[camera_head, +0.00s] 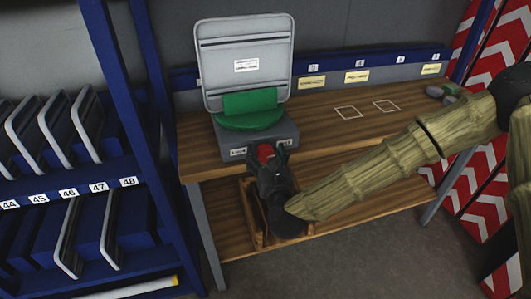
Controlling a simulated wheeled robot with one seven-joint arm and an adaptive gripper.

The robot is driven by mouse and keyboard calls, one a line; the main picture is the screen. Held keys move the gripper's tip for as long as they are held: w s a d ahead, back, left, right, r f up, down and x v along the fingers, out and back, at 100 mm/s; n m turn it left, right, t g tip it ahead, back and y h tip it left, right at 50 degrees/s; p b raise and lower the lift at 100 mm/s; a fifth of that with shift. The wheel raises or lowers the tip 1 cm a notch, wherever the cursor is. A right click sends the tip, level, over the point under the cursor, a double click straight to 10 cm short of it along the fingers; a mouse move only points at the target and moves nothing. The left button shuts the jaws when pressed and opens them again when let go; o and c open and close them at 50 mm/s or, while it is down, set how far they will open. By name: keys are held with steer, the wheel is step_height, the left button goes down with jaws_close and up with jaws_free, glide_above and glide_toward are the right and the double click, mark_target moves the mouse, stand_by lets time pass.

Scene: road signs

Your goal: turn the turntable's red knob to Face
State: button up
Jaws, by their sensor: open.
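The turntable (229,145) is a grey box on the left of the wooden bench, with a green round top (248,119). A grey square sign (244,58) stands upright in a green holder on it, its back with a white label towards me. The red knob (264,152) is on the front of the box, between two small white labels. My gripper (267,160) is open at the knob, its fingers around or just in front of it. The fingers hide part of the knob, and I cannot tell whether they touch it. The label words are too small to read.
The wooden bench (330,130) has white square outlines and yellow labels along its back. Small grey and green items (443,92) lie at its right end. A wooden crate (256,226) is on the lower shelf. A blue rack (85,180) with sign plates stands left; striped red-white boards (468,180) stand right.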

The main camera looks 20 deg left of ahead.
steer(key=shift+w+a, duration=0.1)
steer(key=shift+w, duration=0.1)
steer(key=c, duration=1)
steer(key=shift+f+n+b, duration=0.15)
steer(key=shift+n+b, duration=0.25)
steer(key=shift+n, duration=0.3)
steer(key=shift+n+b, duration=0.55)
steer(key=shift+n, duration=1.15)
steer(key=o, duration=1)
